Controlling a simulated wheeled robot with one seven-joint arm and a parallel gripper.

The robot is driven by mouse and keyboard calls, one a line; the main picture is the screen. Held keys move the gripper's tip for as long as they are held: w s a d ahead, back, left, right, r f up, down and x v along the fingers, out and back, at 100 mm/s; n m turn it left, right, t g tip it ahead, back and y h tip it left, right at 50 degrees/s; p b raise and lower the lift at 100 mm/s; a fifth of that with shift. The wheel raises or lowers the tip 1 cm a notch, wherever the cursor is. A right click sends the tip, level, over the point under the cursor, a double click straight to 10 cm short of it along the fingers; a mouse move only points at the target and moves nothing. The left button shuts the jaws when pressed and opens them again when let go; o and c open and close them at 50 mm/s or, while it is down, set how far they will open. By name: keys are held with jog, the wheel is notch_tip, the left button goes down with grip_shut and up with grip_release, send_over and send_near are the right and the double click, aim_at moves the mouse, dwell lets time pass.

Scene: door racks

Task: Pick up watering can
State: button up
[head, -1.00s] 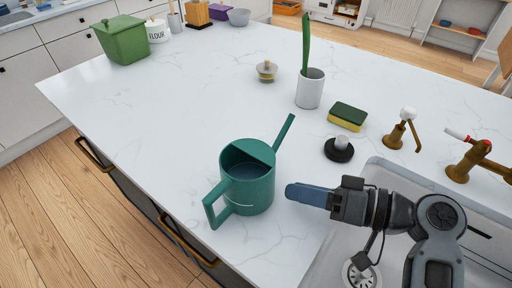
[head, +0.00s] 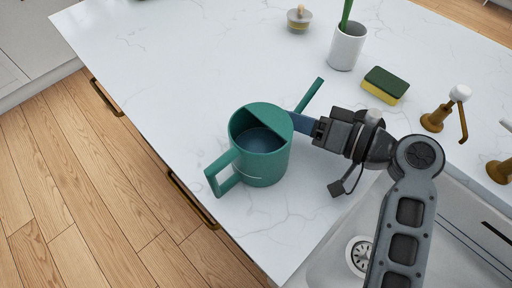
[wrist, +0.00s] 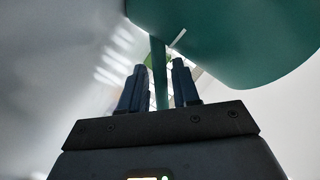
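The teal watering can (head: 262,165) stands upright on the white marble counter near its front edge. Its handle points to the lower left and its spout to the upper right. My gripper (head: 303,123) is at the can's right side, by the base of the spout; its fingertips are partly hidden behind the can in the head view. In the wrist view, the can's body (wrist: 240,35) fills the upper right, and a thin teal strip, likely the spout, runs between the two blue fingers of my gripper (wrist: 158,80). The fingers are apart, with gaps beside the strip.
A white cup with a green stem (head: 346,48), a green and yellow sponge (head: 385,85) and a lidded jar (head: 299,18) stand behind. The counter left of the can is clear.

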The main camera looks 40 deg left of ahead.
jog(key=shift+a+f, duration=0.1)
jog(key=shift+a, duration=0.25)
jog(key=shift+c, duration=0.2)
grip_shut()
